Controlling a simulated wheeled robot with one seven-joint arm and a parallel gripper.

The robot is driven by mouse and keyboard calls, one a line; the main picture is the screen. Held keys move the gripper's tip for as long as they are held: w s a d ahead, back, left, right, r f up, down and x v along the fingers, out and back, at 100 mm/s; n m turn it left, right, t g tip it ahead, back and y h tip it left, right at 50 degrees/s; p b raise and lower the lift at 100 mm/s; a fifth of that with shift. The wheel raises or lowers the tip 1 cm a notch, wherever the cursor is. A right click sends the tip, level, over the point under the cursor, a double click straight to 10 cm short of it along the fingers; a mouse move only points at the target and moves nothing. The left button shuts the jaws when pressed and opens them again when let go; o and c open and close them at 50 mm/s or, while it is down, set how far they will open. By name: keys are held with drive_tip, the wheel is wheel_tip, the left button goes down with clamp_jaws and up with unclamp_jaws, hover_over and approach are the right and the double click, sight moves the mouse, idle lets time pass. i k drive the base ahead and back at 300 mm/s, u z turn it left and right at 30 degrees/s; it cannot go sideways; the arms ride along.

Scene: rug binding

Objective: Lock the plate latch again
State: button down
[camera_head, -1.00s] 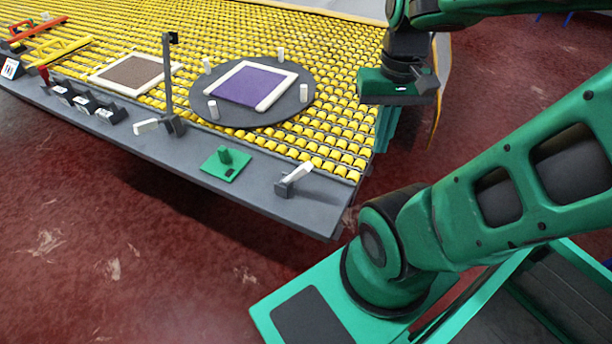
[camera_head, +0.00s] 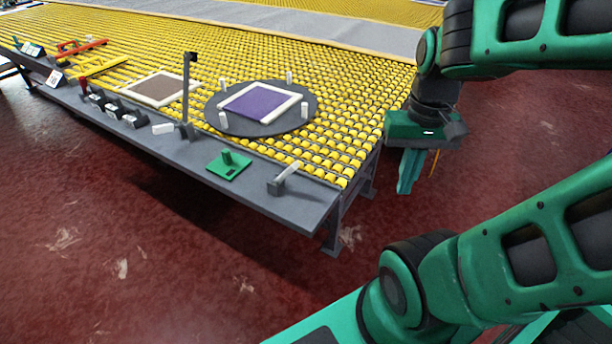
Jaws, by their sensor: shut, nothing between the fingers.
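A dark round plate (camera_head: 215,115) lies on the yellow roller table, with a purple, white-edged rug piece (camera_head: 258,102) on it and several white pegs around it. On the grey front ledge, a grey block with a white lever (camera_head: 290,171) stands near the right corner; the lever tilts up to the right. Another white lever (camera_head: 163,128) points left beside the dark post. I cannot tell for certain which lever is the plate latch. My gripper (camera_head: 406,189) points down, shut and empty, right of the table corner and clear of everything.
A green plate with a knob (camera_head: 228,165) sits on the ledge (camera_head: 255,192). A dark post (camera_head: 187,90) rises from it. A brown rug piece (camera_head: 157,88), several small grey boxes (camera_head: 112,110) and red and yellow handles lie left. The red floor in front is clear.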

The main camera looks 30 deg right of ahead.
sight(277, 181)
drive_tip(key=z, duration=1.35)
drive_tip(key=k, duration=1.6)
drive_tip(key=u, duration=1.15)
drive_tip(key=i, duration=1)
drive_tip(key=z, duration=0.05)
